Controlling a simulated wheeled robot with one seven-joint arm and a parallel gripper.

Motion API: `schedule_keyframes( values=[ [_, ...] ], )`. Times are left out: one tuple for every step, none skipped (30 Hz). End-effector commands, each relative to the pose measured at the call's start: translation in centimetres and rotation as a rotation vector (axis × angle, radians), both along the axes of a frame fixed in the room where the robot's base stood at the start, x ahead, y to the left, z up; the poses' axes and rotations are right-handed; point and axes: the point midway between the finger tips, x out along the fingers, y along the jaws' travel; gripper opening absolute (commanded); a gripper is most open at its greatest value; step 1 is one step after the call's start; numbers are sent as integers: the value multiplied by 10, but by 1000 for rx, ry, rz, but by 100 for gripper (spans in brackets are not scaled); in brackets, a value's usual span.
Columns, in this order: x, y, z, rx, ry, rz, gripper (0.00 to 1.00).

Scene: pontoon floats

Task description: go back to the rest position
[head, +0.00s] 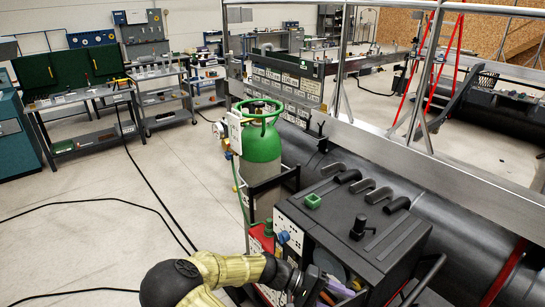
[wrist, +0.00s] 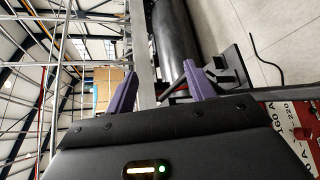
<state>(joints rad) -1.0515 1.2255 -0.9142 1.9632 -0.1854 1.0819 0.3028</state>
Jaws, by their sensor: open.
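My gripper (wrist: 161,84) shows in the wrist view with its two purple fingers spread apart. Nothing is held between them; a dark pipe and a metal rail show beyond the gap. In the head view my yellow-sleeved arm enters at the bottom centre and bends right. My gripper (head: 318,291) is low there, beside the near side of a black machine box (head: 345,222). Its fingertips are partly lost among coloured items at the box's front, so I cannot tell whether it touches anything.
A green gas cylinder (head: 262,140) stands behind my arm, left of the box. A large black pontoon pipe (head: 465,235) and metal railing (head: 400,145) fill the right. Workbenches (head: 80,95) stand at the back left. Cables (head: 130,202) cross the otherwise open floor (head: 90,240) on the left.

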Motion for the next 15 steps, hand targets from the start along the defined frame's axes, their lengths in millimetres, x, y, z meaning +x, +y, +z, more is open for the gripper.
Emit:
schedule_keyframes(
  values=[
    [-6,-7,-3,68,8,-33,54],
    [-10,-9,-6,111,12,-48,54],
    [-14,-12,-10,169,17,-67,54],
    [-18,-14,-12,211,20,-78,54],
    [-21,-15,-14,252,20,-91,54],
    [-25,-16,-17,308,18,-104,54],
    [-28,-16,-18,349,17,-115,54],
    [-30,-16,-20,391,13,-123,54],
    [-34,-16,-20,444,7,-135,54],
    [-36,-15,-21,484,-1,-141,54],
    [-38,-14,-21,523,-7,-146,54],
    [-41,-13,-20,574,-19,-152,54],
    [-42,-12,-20,612,-29,-156,54],
    [-44,-11,-18,649,-41,-159,54],
    [-46,-9,-17,697,-58,-162,54]
  ],
)
